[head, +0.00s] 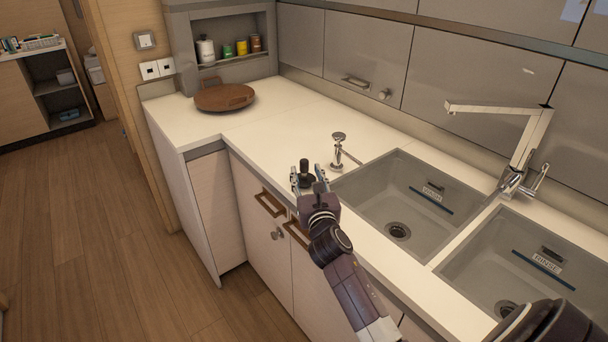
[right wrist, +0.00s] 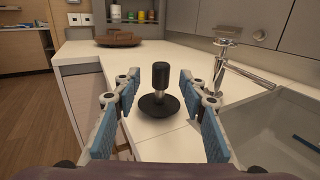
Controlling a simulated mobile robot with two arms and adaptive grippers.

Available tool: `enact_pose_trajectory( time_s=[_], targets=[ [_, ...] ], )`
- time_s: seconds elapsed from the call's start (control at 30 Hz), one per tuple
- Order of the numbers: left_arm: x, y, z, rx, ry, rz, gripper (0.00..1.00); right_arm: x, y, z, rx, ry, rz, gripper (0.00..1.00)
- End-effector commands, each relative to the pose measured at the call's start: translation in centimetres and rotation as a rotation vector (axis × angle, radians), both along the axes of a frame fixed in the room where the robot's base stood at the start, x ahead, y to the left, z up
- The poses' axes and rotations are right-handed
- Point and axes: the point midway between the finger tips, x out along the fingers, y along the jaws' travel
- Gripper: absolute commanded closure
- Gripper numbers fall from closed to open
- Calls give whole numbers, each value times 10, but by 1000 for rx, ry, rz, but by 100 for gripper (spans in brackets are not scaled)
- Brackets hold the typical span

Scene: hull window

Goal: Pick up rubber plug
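The rubber plug (head: 304,167) is black, with a wide round base and an upright knob. It stands on the white counter (head: 270,137) to the left of the left sink. In the right wrist view the plug (right wrist: 161,78) is centred between the blue finger pads, a little beyond them. My right gripper (head: 307,179) is open, with one finger to each side of the plug. No contact with the plug shows. My left gripper is not in view.
Two sinks (head: 359,188) (head: 449,262) lie to the right, with a tall faucet (head: 515,150). A small metal dispenser (head: 338,145) stands behind the plug. A round wooden board (head: 224,98) lies at the back left. The counter between board and plug is clear.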

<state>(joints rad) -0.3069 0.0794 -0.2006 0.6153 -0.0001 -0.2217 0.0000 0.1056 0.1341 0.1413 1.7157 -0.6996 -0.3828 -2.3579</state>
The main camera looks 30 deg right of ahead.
Motion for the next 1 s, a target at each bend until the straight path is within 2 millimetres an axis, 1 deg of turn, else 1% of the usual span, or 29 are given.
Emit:
enact_pose_trajectory(
  time_s=[0.1, 0.2, 0.3, 0.5, 0.63, 0.9, 1.0],
  targets=[
    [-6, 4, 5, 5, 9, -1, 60, 15, -8, 4, 2, -1, -2, 62],
    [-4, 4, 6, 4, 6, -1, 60, 27, -13, 3, 2, -1, -2, 62],
    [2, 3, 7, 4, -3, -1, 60, 36, -16, 3, 1, -1, 0, 62],
    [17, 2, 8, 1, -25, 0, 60, 41, -19, 2, 0, 0, 0, 62],
    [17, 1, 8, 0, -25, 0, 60, 41, -19, 2, 0, 0, 0, 62],
    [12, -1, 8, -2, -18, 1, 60, 40, -19, 2, 0, 0, 0, 91],
    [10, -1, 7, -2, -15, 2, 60, 40, -19, 3, 0, 0, 0, 100]
  ],
)
